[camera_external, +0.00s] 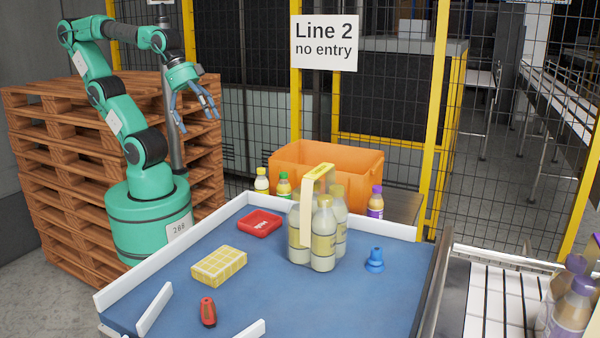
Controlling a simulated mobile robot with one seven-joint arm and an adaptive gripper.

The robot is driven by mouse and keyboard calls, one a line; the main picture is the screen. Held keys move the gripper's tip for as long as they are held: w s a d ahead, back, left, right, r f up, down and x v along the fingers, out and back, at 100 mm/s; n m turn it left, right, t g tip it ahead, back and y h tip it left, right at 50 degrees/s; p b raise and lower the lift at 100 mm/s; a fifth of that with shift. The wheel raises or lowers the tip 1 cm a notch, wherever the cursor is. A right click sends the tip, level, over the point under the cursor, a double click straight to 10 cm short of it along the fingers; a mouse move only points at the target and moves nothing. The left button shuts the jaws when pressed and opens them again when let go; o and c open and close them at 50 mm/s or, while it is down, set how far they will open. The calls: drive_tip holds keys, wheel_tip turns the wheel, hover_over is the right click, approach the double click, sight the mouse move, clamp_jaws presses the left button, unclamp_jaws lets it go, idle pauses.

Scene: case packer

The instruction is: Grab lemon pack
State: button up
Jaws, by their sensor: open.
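The lemon pack (323,240) is a cluster of several pale bottles with yellowish labels, standing upright. A yellow carrier strap with a handle (318,180) rises over it. The pack stands on the blue table (270,310), right of centre. My gripper (198,119) is open and empty. It hangs high in the air at the upper left, well above the table and apart from the pack. The back bottles of the pack are partly hidden by the front ones and the strap.
Near the pack are a red tray (260,222), a yellow gridded block (219,266), a blue suction cup (375,260) and a red-black tool (208,312). An orange crate (340,165) and loose bottles stand behind. White rails (170,255) edge the table. A conveyor (500,300) lies right.

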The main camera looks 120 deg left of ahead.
drive_tip(key=shift+w+r, duration=0.1)
drive_tip(key=shift+r, duration=0.05)
drive_tip(key=w+d+r+g+p, duration=0.1)
drive_tip(key=w+d+r+p, duration=0.15)
drive_tip(key=w+r, duration=0.5)
drive_tip(key=w+d+r+g+p, duration=0.1)
drive_tip(key=w+d+r, duration=0.25)
drive_tip(key=w, duration=0.75)
drive_tip(key=w+d+r+g+p, duration=0.1)
drive_tip(key=w+d+r+p, duration=0.15)
drive_tip(key=w+r, duration=0.55)
drive_tip(key=w+d+f+g+p, duration=0.1)
drive_tip(key=w+d+f, duration=0.1)
drive_tip(key=w+d, duration=0.3)
drive_tip(key=w+d+f+p, duration=0.2)
drive_tip(key=w+d, duration=0.3)
drive_tip(key=w, duration=0.6)
drive_tip(key=w+d+f+g+p, duration=0.1)
drive_tip(key=w+d+f, duration=0.3)
drive_tip(key=w, duration=0.5)
drive_tip(key=shift+d+m+g, duration=0.3)
drive_tip(key=shift+d+m, duration=0.1)
drive_tip(key=shift+d, duration=0.4)
drive_tip(key=shift+f, duration=0.2)
